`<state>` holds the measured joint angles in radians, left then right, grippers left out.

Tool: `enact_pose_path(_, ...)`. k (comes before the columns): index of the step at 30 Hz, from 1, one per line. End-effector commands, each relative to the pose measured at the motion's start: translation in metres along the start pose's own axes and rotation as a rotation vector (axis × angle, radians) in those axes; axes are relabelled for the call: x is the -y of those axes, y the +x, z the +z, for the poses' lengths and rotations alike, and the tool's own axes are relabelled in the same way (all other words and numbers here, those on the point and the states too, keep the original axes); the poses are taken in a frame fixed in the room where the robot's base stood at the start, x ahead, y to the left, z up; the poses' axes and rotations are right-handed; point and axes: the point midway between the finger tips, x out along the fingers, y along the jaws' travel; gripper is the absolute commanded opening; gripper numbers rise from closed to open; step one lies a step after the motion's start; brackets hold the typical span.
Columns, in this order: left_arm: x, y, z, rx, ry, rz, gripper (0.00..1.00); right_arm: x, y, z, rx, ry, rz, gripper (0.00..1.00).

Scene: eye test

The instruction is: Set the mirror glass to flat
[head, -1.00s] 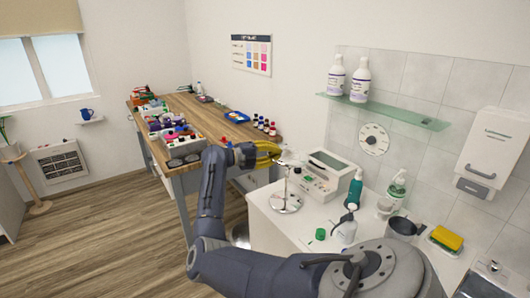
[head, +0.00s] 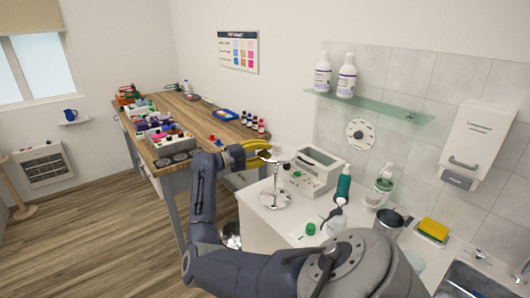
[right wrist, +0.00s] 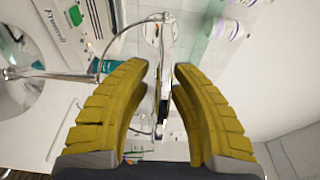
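The mirror is a shiny round glass (head: 278,155) in a thin metal yoke on a chrome stand with a round base (head: 274,198), on the white counter. In the head view the glass looks close to level. My right gripper (head: 263,152), with yellow fingers, is at the left edge of the glass. In the right wrist view the glass (right wrist: 163,90) appears almost edge-on between the fingertips (right wrist: 160,68). The fingers are apart, with a gap beside the glass; contact with the right finger cannot be told. The yoke (right wrist: 103,45) arcs past the left finger. My left gripper is out of view.
A white device (head: 315,172) stands close behind the mirror. A green bottle (head: 343,184), a pump bottle (head: 380,186) and a dark mug (head: 390,222) are to its right. A wooden bench (head: 215,128) with bottles and trays lies behind left.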

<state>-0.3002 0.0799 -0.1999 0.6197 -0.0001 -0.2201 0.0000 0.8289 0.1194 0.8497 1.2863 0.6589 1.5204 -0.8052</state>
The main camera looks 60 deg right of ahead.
Motion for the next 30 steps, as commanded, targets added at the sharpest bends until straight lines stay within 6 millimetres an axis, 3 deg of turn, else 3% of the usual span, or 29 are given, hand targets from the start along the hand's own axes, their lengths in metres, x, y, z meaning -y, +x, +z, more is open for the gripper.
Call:
enact_pose_path(3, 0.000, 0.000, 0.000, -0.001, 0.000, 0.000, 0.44, 0.000, -0.001, 0.000, 0.001, 0.000, 0.000, 0.32)
enact_pose_path(14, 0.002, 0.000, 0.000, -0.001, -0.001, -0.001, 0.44, 0.000, -0.010, 0.001, 0.004, 0.000, 0.002, 0.32)
enact_pose_path(30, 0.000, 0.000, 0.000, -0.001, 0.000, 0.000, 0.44, 0.000, -0.096, 0.001, 0.003, 0.000, 0.001, 0.32)
